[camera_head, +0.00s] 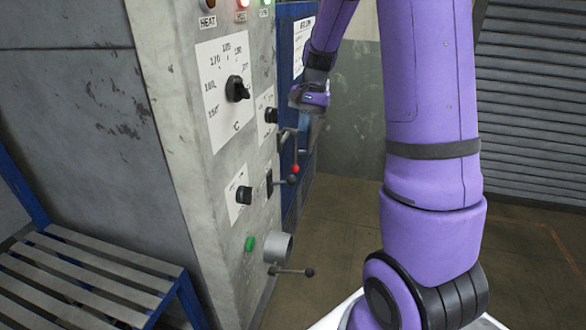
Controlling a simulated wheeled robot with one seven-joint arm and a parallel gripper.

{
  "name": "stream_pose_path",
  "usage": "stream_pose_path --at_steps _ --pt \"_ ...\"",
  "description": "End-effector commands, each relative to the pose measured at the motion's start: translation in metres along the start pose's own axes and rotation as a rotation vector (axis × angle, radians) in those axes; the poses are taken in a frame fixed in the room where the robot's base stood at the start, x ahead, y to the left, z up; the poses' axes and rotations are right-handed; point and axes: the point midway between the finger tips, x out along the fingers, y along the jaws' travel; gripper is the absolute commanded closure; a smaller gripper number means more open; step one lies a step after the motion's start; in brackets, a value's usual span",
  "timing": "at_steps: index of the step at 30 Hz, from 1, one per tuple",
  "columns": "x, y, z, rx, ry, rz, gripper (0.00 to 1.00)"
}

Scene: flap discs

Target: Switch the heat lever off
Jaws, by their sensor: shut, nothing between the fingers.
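The grey control panel (205,190) stands left of my purple arm. A lever with a red ball knob (295,168) sticks out of its front, and just below it is a lever with a black ball knob (292,179) by a dark slot plate. No readable label shows beside either, so I cannot tell which is the heat lever. My gripper (303,130) is shut and empty, close above the red knob at the panel's far edge. Its fingertips are small and partly hidden, and I cannot tell whether they touch a lever.
A black dial (237,89) sits on a white temperature scale, with smaller knobs (244,195) below. A lamp (242,3) glows red. A green button (250,243) and a grey round fitting with a black-tipped handle (308,272) are lower down. A slatted bench (85,275) stands left.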

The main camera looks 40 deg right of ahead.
Motion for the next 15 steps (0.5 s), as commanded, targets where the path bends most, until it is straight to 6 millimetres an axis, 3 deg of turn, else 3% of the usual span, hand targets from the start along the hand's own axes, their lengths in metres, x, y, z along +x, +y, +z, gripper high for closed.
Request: stream_pose_path --at_steps 8,15 --pt "0.006 0.0 0.0 -0.001 -0.001 0.001 1.0" --pt "0.042 0.0 0.001 0.0 -0.004 0.002 1.0"
